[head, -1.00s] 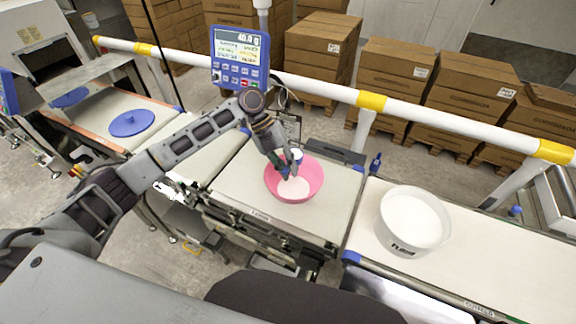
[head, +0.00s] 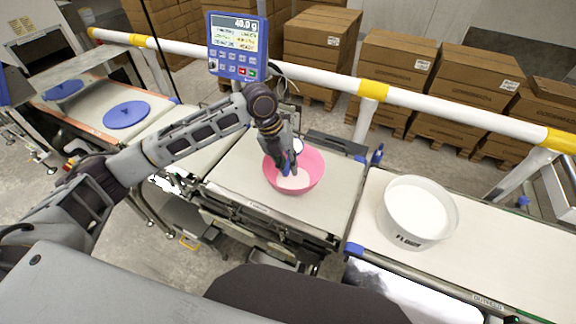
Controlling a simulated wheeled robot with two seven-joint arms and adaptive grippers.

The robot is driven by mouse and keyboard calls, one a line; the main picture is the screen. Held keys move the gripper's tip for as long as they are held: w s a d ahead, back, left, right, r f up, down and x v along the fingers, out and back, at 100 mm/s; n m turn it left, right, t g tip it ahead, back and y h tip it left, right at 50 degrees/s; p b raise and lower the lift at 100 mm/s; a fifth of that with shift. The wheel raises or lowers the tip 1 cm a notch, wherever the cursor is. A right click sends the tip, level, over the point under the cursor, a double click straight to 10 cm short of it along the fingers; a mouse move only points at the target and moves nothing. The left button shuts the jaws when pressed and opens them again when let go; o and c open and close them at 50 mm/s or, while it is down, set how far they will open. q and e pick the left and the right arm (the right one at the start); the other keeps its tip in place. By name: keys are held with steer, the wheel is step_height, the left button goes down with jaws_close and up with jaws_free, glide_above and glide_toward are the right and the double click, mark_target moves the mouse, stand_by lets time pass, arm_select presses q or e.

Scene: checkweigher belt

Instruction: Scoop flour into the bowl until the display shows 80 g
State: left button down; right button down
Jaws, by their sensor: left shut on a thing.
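The pink bowl (head: 313,178) stands on the weighing belt, with white flour (head: 294,182) in its bottom. My left gripper (head: 287,168) reaches down over the bowl's inside from the back left. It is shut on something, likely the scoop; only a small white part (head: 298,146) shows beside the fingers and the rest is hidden. The white tub of flour (head: 418,208) stands on the right belt. My right gripper is out of view.
A white and yellow rail (head: 330,84) runs behind the belts. A blue disc (head: 127,114) lies on the left belt. Stacked cartons (head: 395,75) stand behind the rail. The right belt has free room beyond the tub.

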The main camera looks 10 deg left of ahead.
arm_select(q)
steer(key=shift+f+t+y+b, duration=0.35)
steer(key=shift+t+y+b, duration=0.05)
steer(key=shift+b, duration=0.2)
steer(key=shift+f+t+y, duration=0.25)
steer(key=shift+t+y, duration=0.15)
steer(key=shift+t, duration=0.1)
steer(key=f+t+y, duration=0.1)
steer(key=t, duration=0.1)
steer(key=f+t+y, duration=0.1)
steer(key=t+y, duration=0.1)
steer(key=w+a+f+m+t+y+b, duration=0.1)
steer(key=f+y, duration=0.1)
steer(key=shift+w+t, duration=0.1)
steer(key=shift+t, duration=0.3)
steer(key=shift+a, duration=0.1)
stand_by(1.0)
